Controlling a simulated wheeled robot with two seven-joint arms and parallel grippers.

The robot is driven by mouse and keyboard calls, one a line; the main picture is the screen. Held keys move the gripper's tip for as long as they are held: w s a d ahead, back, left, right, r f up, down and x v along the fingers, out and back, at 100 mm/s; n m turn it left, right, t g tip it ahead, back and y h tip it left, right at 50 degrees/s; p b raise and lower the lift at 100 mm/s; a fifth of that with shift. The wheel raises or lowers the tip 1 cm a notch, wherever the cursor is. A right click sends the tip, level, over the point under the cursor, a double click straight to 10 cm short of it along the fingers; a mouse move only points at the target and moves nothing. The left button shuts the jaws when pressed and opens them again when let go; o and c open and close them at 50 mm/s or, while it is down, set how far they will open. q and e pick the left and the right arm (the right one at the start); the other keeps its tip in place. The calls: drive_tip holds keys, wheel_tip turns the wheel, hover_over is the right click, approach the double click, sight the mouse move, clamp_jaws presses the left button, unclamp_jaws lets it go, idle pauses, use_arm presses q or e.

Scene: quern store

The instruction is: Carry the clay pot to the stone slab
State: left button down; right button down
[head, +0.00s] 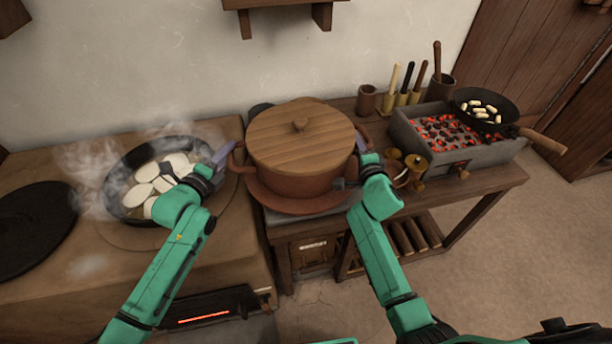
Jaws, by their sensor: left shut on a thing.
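The brown clay pot (300,183) with a round wooden lid (300,135) is upright in the middle of the head view. A wide reddish-brown rim shows around its lower part. A grey slab (280,217) shows partly below the pot, mostly hidden by it; I cannot tell whether the pot touches it. My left gripper (222,155) is shut on the pot's left handle (236,158). My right gripper (361,158) is at the pot's right handle (363,137); its fingers are largely hidden, so its grip is unclear.
A steaming pan (120,208) of pale slices sits on the stove at left, close to my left arm. A small brown jug (410,172) stands just right of my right gripper. Farther right is a glowing charcoal grill (400,140) with a frying pan (487,125).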

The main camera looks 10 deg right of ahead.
use_arm(q)
drive_tip(key=c, duration=1)
unclamp_jaws()
drive_tip(key=shift+d+f, duration=0.2)
drive_tip(key=shift+f, duration=0.05)
drive_tip(key=shift+c, duration=0.2)
use_arm(e)
drive_tip(key=c, duration=1.1)
unclamp_jaws()
drive_tip(key=shift+a+f, duration=0.2)
use_arm(q)
drive_tip(key=o, duration=0.3)
drive_tip(key=shift+s+r, duration=0.1)
use_arm(e)
drive_tip(key=o, duration=0.3)
drive_tip(key=shift+r, duration=0.1)
use_arm(q)
drive_tip(key=shift+a+r, duration=0.1)
use_arm(e)
drive_tip(key=shift+o, duration=0.2)
drive_tip(key=shift+s+d, duration=0.1)
drive_tip(key=shift+s, duration=0.05)
